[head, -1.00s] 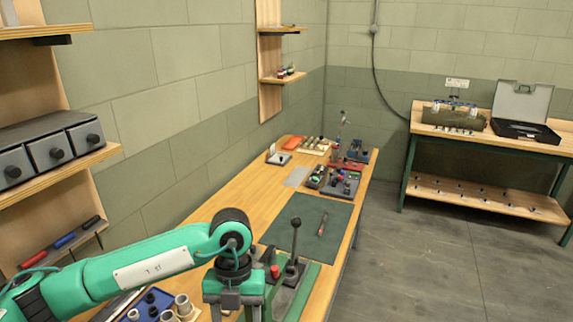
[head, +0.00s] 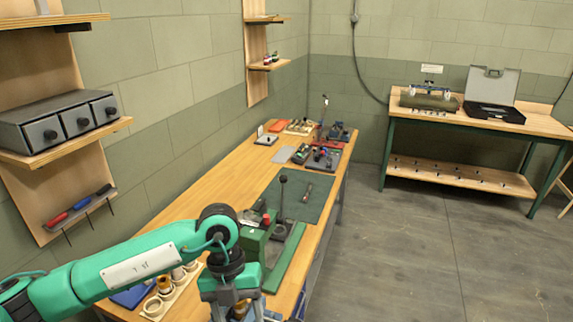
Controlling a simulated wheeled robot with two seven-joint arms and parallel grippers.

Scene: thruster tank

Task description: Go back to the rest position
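My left arm comes in from the lower left in the head view, over the near end of the long wooden workbench (head: 205,197). My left gripper (head: 240,308) points down at the bottom edge of the picture. Its fingertips are cut off or hidden, so I cannot tell whether it is open or holds anything. It is in front of a green press with an upright black lever (head: 283,190). My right gripper is not in view.
A dark green mat (head: 305,205) with a small tool lies on the bench. Trays of parts stand farther back. A cream holder of cylinders (head: 153,308) is beside my arm. A second bench (head: 455,121) with an open case stands at the right. The floor between is clear.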

